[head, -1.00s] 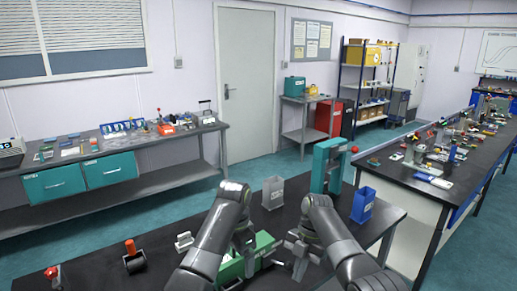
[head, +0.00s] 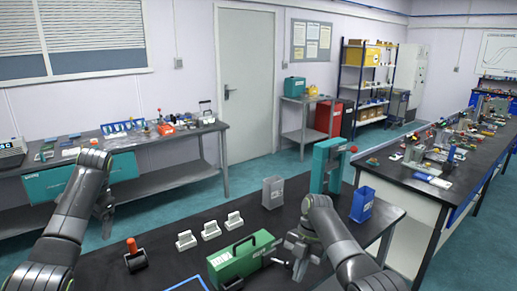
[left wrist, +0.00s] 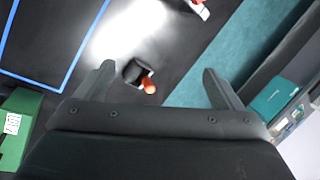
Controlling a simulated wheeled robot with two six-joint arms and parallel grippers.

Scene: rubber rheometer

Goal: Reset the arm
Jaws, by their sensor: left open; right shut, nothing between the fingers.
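My left gripper (head: 104,212) is raised at the far left, over the left end of the black bench. It is open and empty; in the left wrist view its two fingers (left wrist: 157,70) stand wide apart. A black roller with an orange handle (head: 133,252) lies on the bench below it, and also shows between the fingers in the left wrist view (left wrist: 138,73). My right gripper (head: 298,262) hangs low beside the right end of the green case (head: 235,262). It is shut and empty; whether it touches the case is unclear.
Three white blocks (head: 210,230) stand in a row behind the case. A grey bin (head: 272,193), a teal frame (head: 318,170) and a blue bin (head: 362,205) stand at the back right. A blue-outlined area (left wrist: 45,35) shows on the bench. Teal drawers (head: 48,183) are under the wall bench.

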